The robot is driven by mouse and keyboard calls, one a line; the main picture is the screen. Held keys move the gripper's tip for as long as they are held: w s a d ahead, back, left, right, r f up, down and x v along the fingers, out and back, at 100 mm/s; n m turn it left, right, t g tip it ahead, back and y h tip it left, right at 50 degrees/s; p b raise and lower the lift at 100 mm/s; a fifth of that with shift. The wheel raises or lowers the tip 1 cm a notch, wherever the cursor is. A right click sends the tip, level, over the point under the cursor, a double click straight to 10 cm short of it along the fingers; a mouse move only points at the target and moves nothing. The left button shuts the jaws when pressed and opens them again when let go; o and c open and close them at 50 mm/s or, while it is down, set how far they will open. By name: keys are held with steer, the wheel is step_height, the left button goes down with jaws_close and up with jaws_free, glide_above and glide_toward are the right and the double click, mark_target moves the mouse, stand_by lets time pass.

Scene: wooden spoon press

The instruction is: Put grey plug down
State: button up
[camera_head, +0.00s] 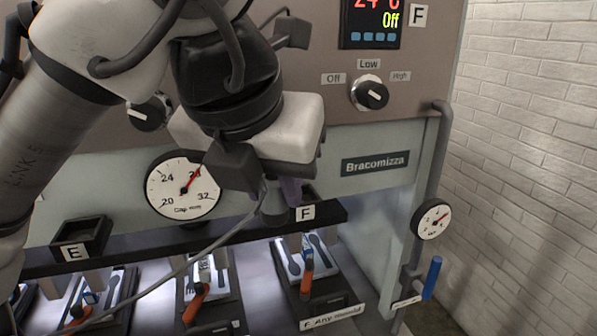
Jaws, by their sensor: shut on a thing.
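My gripper (267,182) is in the upper middle of the head view and points down. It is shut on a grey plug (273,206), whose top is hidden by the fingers. A grey cable (215,250) runs from the plug down to the lower left. The plug is in front of the dark ledge, just left of the label F (305,213). I cannot tell whether the plug touches the ledge. A small purple piece (292,190) shows just right of the plug, partly hidden by my gripper.
A dark ledge (130,249) carries an open square holder (82,236) marked E. Below are several trays with spoon-shaped recesses and orange-handled levers (306,283). A gauge (183,186) is left of my gripper. A pipe with a blue handle (432,277) stands right, before a white brick wall.

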steer(key=w, duration=0.3)
steer(key=w+d, duration=0.1)
steer(key=w, duration=0.2)
steer(key=w+d, duration=0.1)
steer(key=w, duration=0.2)
steer(key=shift+d+b, duration=0.25)
steer(key=shift+b, duration=0.15)
step_height(320, 180, down, 4)
steer(key=b, duration=0.4)
steer(key=shift+w+r, duration=0.1)
steer(key=shift+r, duration=0.1)
steer(key=shift+f, duration=0.2)
steer(key=o, duration=1)
steer(key=shift+c, duration=0.2)
steer(key=shift+r, duration=0.15)
steer(key=shift+r, duration=0.3)
steer(key=v, duration=1.1)
steer(key=shift+s+r, duration=0.25)
